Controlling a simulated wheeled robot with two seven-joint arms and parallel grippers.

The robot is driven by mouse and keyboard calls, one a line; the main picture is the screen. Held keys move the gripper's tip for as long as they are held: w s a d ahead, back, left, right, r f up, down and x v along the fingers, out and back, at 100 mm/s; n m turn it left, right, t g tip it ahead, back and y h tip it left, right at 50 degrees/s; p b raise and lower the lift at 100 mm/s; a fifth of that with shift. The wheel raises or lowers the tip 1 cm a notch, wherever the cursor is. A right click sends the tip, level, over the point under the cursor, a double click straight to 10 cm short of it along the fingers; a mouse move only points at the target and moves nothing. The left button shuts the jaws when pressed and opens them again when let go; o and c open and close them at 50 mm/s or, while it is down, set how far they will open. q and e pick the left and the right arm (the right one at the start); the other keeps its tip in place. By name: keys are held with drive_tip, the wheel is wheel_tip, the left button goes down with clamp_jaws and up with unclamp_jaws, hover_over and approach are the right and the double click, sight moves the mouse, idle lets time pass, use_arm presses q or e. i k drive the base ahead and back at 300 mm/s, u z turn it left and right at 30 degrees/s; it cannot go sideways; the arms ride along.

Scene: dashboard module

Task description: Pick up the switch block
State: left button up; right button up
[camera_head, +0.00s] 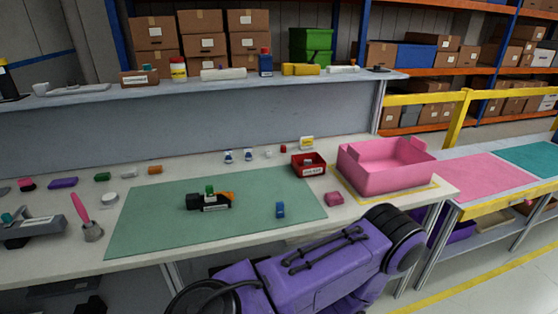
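A small blue block (280,210) sits on the green mat (150,222), right of the mat's middle; it may be the switch block, but it is too small to tell for sure. A black module (193,201) with green and orange parts and a white label sits on the mat to its left. A pink block (334,199) lies on the table just off the mat's right edge. Neither of my grippers shows, so whether they hold anything is hidden. A purple link of mine crosses the bottom of the view, in front of the table.
A pink bin (385,180) stands at the table's right end, beside a small red labelled bin (309,172). Small parts line the back, below a raised shelf (120,96). Most of the mat is clear.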

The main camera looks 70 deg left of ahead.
sight(193, 201)
drive_tip(key=z, duration=0.3)
drive_tip(key=k, duration=1.15)
drive_tip(key=u, duration=1)
